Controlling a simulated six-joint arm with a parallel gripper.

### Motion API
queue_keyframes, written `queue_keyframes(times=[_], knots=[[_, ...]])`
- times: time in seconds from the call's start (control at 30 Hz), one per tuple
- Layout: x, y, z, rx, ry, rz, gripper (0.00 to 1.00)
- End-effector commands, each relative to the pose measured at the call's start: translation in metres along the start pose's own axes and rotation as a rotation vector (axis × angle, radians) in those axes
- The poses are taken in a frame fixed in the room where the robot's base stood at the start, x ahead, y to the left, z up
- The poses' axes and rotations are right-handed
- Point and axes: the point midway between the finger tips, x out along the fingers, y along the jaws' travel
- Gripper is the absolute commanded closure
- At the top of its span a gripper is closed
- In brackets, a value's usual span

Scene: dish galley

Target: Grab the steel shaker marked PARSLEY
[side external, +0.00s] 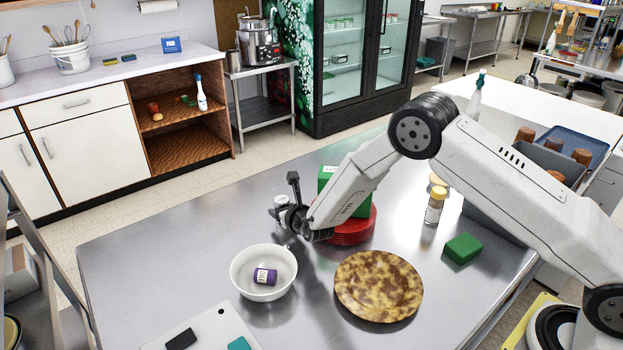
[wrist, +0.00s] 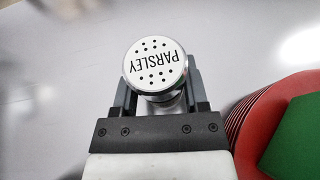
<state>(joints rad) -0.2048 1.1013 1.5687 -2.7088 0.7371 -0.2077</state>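The steel shaker (wrist: 155,65) has a round pale cap with dark holes, and PARSLEY reads upside down on it in the wrist view. It stands on the steel table, and in the side view its top (side external: 281,201) shows at the gripper's left end. My gripper (wrist: 160,92) has one finger on each side of the shaker. The cap hides where the fingertips meet the body, so I cannot tell whether they touch it. In the side view my gripper (side external: 285,214) is low over the table, and the shaker's lower part is mostly hidden.
Red stacked plates (side external: 352,232) with a green box (side external: 327,178) on top stand close right of the gripper. A white bowl (side external: 262,258) holding a purple-labelled jar (side external: 265,276) is in front.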

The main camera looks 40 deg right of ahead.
Motion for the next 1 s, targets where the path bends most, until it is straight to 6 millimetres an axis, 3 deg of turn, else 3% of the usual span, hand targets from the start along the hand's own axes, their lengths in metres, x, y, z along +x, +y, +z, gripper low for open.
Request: queue_keyframes(times=[0.03, 0.13, 0.17, 0.57, 1.0], knots=[[0.000, 0.000, 0.000, 0.000, 0.000, 0.000, 0.64], [0.000, 0.000, 0.000, 0.000, 0.000, 0.000, 0.96], [0.000, 0.000, 0.000, 0.000, 0.000, 0.000, 1.00], [-0.001, 0.000, 0.003, 0.000, -0.002, 0.000, 1.00], [-0.021, -0.001, 0.035, 0.000, -0.002, 0.000, 1.00]])
